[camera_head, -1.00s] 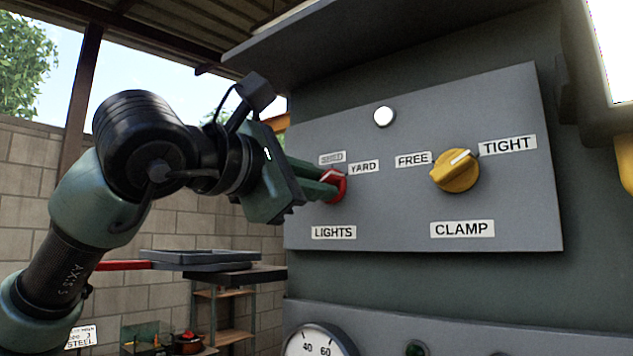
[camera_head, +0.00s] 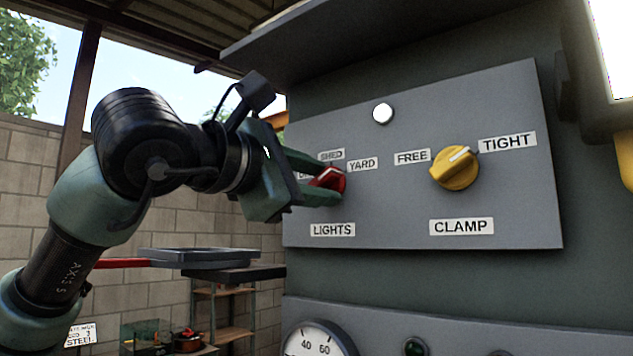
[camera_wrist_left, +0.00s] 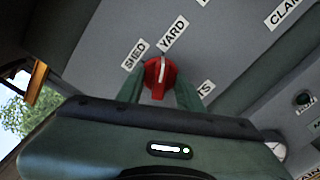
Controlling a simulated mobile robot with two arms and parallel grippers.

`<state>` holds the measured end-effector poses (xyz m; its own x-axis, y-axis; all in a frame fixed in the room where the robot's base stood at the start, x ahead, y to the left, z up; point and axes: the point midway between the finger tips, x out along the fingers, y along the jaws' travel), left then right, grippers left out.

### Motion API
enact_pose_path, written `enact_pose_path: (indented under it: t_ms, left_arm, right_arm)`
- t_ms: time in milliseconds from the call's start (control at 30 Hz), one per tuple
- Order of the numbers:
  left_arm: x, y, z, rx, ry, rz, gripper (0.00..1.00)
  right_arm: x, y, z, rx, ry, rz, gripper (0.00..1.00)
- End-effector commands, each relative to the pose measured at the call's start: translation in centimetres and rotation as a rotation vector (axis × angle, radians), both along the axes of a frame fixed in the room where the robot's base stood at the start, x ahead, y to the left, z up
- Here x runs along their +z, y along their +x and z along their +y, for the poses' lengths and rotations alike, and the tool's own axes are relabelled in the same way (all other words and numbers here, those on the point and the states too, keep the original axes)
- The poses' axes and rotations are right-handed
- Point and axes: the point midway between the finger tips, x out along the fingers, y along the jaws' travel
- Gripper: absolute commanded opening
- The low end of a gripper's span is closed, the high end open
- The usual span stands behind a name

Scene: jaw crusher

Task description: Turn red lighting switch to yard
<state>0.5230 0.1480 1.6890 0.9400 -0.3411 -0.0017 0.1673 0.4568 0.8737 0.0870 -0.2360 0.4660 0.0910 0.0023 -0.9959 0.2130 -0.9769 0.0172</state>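The red lights switch (camera_head: 333,180) is a round knob on a grey panel (camera_head: 400,205). It also shows in the left wrist view (camera_wrist_left: 159,77), where its white mark points roughly at the YARD label (camera_wrist_left: 174,34) rather than the SHED label (camera_wrist_left: 135,55). My left gripper (camera_head: 318,180) is at the switch, with one finger on either side of it. The fingers are spread apart in the head view, and whether they touch the knob is hard to tell. My right gripper is not in view.
A yellow clamp knob (camera_head: 455,168) sits to the right on the same panel, with its mark toward TIGHT. A white lamp (camera_head: 382,113) is above. A gauge (camera_head: 318,343) is below. A tray (camera_head: 212,257) and shelf stand behind at left.

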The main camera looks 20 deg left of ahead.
Motion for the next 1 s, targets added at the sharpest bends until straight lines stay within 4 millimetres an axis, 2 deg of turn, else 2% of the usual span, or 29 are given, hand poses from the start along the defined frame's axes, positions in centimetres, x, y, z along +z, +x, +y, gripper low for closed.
enact_pose_path:
  t_ms: [167, 300, 500, 1000]
  left_arm:
    - [-0.3, -1.8, 0.7, 0.001, -0.001, -0.004, 0.36]
    - [-0.3, -4.2, 1.5, 0.000, -0.001, -0.005, 0.36]
    - [-0.2, -6.6, 2.5, 0.001, -0.001, -0.002, 0.36]
    - [-0.1, -7.1, 2.6, 0.000, 0.000, 0.001, 0.36]
  right_arm:
    - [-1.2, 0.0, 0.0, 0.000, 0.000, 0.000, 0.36]
    - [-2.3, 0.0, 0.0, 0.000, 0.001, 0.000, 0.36]
    - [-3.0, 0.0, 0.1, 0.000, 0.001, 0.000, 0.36]
    - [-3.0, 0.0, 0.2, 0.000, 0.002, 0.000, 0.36]
